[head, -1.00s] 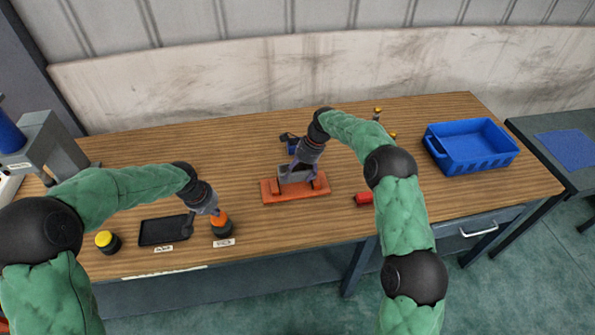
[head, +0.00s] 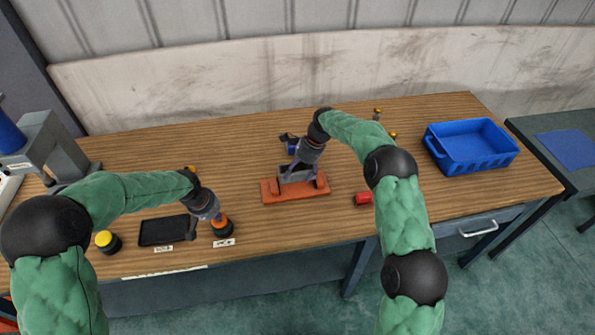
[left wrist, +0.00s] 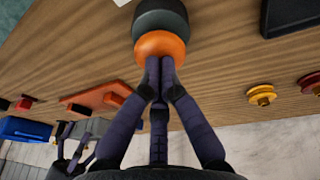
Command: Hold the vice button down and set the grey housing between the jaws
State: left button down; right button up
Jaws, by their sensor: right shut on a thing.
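The orange-topped button (head: 222,229) on a dark round base stands at the front of the bench. My left gripper (head: 215,215) is above it. In the left wrist view, the left fingertips (left wrist: 160,62) are together and appear to press on the orange cap (left wrist: 160,44). The orange vice (head: 295,197) lies at mid-bench with a raised jaw at each side. My right gripper (head: 297,168) is shut on the grey housing (head: 296,177), upright at the vice between the jaws. The gripper partly hides the housing, and I cannot tell whether it rests on the vice bed.
A yellow-topped button (head: 105,241) and a black tray (head: 160,231) stand to the left. A red cylinder (head: 363,198) lies right of the vice. A blue bin (head: 470,146) stands at the right. Small blue-black parts (head: 290,141) lie behind the vice.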

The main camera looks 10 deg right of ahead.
pick_arm(q)
jog(key=shift+s+f, duration=0.1)
jog(key=shift+f, duration=0.65)
pick_arm(e)
jog(key=shift+f, duration=0.45)
pick_arm(q)
jog(key=shift+s, duration=0.1)
pick_arm(e)
jog(key=shift+f, duration=2.3)
dwell(0.7)
jog(key=o, duration=1.4)
